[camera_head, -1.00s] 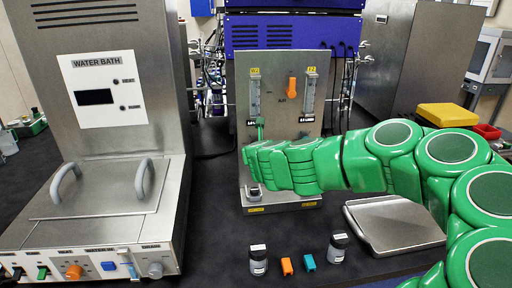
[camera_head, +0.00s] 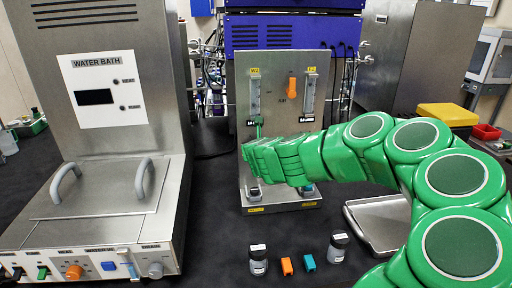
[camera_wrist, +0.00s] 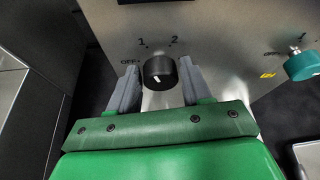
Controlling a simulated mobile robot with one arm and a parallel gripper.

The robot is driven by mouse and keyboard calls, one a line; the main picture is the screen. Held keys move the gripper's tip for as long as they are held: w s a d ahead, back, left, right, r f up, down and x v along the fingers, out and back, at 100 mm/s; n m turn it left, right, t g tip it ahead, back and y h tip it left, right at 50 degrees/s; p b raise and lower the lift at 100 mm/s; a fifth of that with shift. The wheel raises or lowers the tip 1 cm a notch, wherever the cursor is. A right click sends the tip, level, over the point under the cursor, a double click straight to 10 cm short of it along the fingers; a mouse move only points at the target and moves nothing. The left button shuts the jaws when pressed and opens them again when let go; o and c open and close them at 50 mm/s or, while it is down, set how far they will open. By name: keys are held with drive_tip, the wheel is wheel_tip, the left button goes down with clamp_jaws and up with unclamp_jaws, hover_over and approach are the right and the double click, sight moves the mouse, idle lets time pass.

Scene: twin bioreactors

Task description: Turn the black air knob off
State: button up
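The round black knob (camera_wrist: 159,73) shows in the wrist view on a steel panel, with OFF, 1 and 2 marked around its upper side. My gripper (camera_wrist: 160,76) is open, with one grey finger at each side of the knob and a small gap visible on both sides. Whether the fingertips touch the panel cannot be told.
A green knob (camera_wrist: 302,65) sits to the right on the panel in the wrist view. An orange knob (camera_head: 292,88) is between the two flow meters. Bottles, small orange and teal blocks and a steel tray (camera_head: 374,230) lie in front. The water bath (camera_head: 100,185) stands at left.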

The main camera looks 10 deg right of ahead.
drive_tip(key=c, duration=0.7)
drive_tip(key=shift+a, duration=0.1)
drive_tip(key=shift+a+f+n+t+h, duration=0.15)
drive_tip(key=shift+n+t+h, duration=0.2)
drive_tip(key=shift+n+h, duration=0.95)
drive_tip(key=shift+f+n+t+h, duration=0.15)
drive_tip(key=shift+n+t+h, duration=0.3)
drive_tip(key=shift+n, duration=1.65)
drive_tip(key=shift+a+f+n+t+h, duration=0.15)
drive_tip(key=shift+n+t+h, duration=0.15)
drive_tip(key=shift+n+h, duration=1.05)
drive_tip(key=shift+d+n+y, duration=0.1)
drive_tip(key=shift+n+y, duration=0.3)
drive_tip(key=shift+n, duration=0.05)
